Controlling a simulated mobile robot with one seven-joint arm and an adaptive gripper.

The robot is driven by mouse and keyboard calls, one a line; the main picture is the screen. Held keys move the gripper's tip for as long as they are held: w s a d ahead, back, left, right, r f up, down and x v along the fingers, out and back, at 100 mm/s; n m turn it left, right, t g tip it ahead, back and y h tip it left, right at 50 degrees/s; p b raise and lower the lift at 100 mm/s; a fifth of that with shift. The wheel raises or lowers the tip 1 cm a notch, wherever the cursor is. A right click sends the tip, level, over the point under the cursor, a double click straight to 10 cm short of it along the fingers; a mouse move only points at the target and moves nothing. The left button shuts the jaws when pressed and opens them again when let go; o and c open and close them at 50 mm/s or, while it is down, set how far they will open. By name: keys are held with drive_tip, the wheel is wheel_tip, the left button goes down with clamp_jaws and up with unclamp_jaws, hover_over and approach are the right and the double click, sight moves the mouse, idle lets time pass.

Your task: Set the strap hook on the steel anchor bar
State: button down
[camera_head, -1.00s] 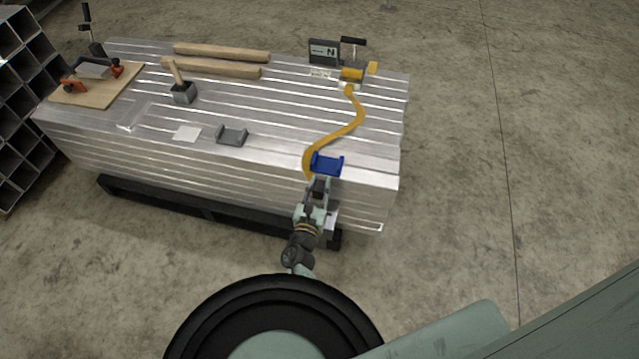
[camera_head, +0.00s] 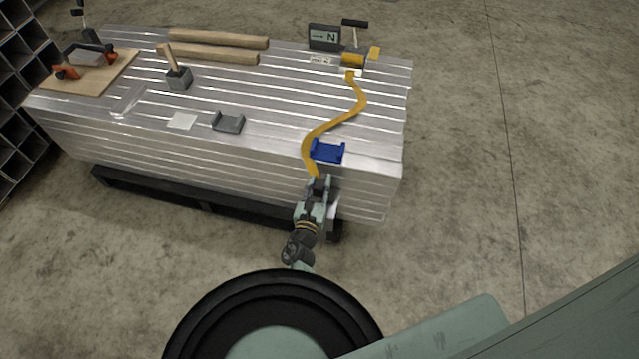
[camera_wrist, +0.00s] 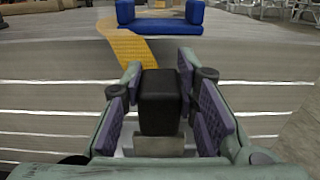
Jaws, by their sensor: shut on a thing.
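My gripper (camera_head: 318,186) is at the near side of the aluminium stack, below the blue edge protector (camera_head: 327,151). In the wrist view, my gripper (camera_wrist: 165,105) is shut on a black block (camera_wrist: 160,100), apparently the strap hook's body, between purple pads. The yellow strap (camera_head: 355,112) runs from the ratchet (camera_head: 353,60) across the top and over the near edge beside the blue protector, toward my gripper. The hook's tip is hidden. A dark rail (camera_head: 150,194) runs low under the stack; I cannot tell whether it is the steel anchor bar.
On the stack (camera_head: 265,105) lie wooden battens (camera_head: 215,54), a mallet (camera_head: 178,77), a grey bracket (camera_head: 228,122), a white card (camera_head: 182,120) and a board with clamps (camera_head: 85,72). A display box (camera_head: 324,37) stands behind the ratchet. The floor to the right is clear.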

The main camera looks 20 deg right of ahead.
sight(318, 196)
drive_tip(key=shift+f+b, duration=1.45)
drive_tip(key=shift+f, duration=0.15)
drive_tip(key=c, duration=1.2)
unclamp_jaws()
wheel_tip(318, 196, up, 10)
